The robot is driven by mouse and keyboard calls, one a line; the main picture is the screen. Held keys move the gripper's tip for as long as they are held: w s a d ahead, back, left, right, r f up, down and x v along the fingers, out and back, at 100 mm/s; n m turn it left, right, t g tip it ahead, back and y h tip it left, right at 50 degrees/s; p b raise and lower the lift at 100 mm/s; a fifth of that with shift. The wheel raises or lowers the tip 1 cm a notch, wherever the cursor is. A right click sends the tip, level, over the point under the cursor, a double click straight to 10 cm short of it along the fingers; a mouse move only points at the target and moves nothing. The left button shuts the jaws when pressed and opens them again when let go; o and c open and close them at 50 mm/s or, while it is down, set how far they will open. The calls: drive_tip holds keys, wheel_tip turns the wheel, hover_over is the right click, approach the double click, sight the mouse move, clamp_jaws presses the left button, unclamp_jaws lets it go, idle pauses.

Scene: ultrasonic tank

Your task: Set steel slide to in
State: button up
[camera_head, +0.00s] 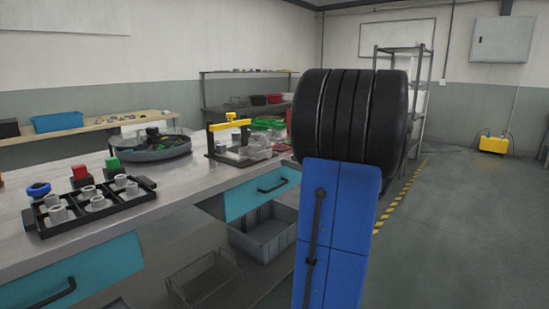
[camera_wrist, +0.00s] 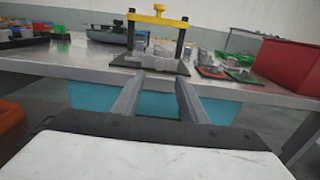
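A fixture with a yellow top bar (camera_wrist: 157,17) on two black posts stands on the workbench, straight ahead in the wrist view. Grey metal parts (camera_wrist: 157,52) sit on its dark base between the posts. I cannot tell which of them is the steel slide, or its position. In the head view the fixture's yellow bar (camera_head: 229,125) is near the bench's right end, left of my arm. My gripper (camera_wrist: 161,77) is open and empty. Its two grey fingers point toward the fixture, apart from it at the bench's near edge. The head view does not show the fingers.
The bench (camera_head: 165,186) also bears a black rack (camera_head: 92,208) of grey cylinders and a round grey tray (camera_head: 150,147). In the wrist view, a red bin (camera_wrist: 286,65) stands right, beyond small grey parts on red and green bases. Open floor (camera_head: 455,240) lies right.

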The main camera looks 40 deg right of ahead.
sight(270, 155)
drive_tip(key=w, duration=0.9)
drive_tip(key=shift+a, duration=0.35)
